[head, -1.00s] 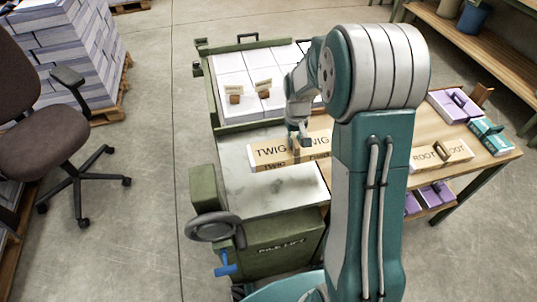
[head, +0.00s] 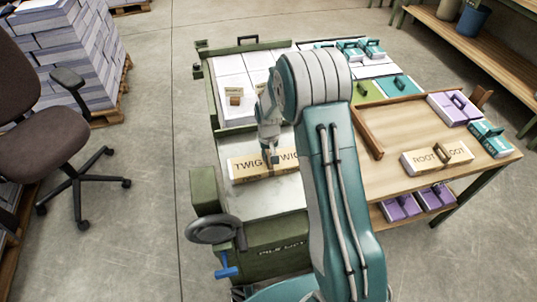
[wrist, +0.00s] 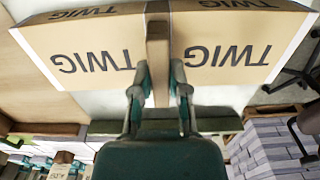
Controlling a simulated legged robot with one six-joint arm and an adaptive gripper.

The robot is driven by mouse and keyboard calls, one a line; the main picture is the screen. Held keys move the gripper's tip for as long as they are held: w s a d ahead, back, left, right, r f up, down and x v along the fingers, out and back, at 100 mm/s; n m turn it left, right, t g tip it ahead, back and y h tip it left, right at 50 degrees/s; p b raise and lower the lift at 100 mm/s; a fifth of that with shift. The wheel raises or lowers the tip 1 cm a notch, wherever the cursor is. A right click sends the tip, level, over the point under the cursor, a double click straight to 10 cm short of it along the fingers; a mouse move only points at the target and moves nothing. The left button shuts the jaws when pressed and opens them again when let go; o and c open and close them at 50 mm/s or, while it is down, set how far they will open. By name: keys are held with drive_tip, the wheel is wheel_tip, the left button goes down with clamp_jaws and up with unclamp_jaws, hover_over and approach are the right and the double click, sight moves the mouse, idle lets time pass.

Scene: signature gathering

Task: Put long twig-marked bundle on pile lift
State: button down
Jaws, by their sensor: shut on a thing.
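The long tan bundle marked TWIG (head: 245,166) is over the pale top of the green pile lift (head: 262,204), toward the back of that top. My gripper (head: 270,160) comes down on the bundle's middle from above. In the wrist view, my gripper's fingers (wrist: 159,92) are shut on the brown handle (wrist: 157,45) at the middle of the TWIG bundle (wrist: 95,52). The bundle looks roughly level. I cannot tell whether its underside touches the lift top. My arm hides part of the bundle's right end in the head view.
A green-framed bay of white stacks (head: 228,62) lies behind the lift top. To the right, a wooden table (head: 395,140) holds a ROOT bundle (head: 437,158) and purple and teal bundles. A handwheel (head: 214,228) projects at the lift's front left. An office chair (head: 40,130) stands left.

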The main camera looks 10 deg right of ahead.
drive_tip(key=c, duration=0.6)
unclamp_jaws()
wheel_tip(320, 180, up, 12)
wheel_tip(320, 180, up, 10)
drive_tip(key=t, duration=0.1)
hover_over(269, 155)
drive_tip(key=s, duration=0.5)
drive_tip(key=s+r+t, duration=0.1)
drive_tip(key=s+r, duration=0.2)
drive_tip(key=s, duration=0.5)
drive_tip(key=s+r+t, duration=0.2)
drive_tip(key=s+r, duration=0.1)
drive_tip(key=s, duration=0.5)
drive_tip(key=s+r+t, duration=0.1)
drive_tip(key=s+r, duration=0.2)
drive_tip(key=s, duration=0.5)
drive_tip(key=shift+r+t, duration=0.3)
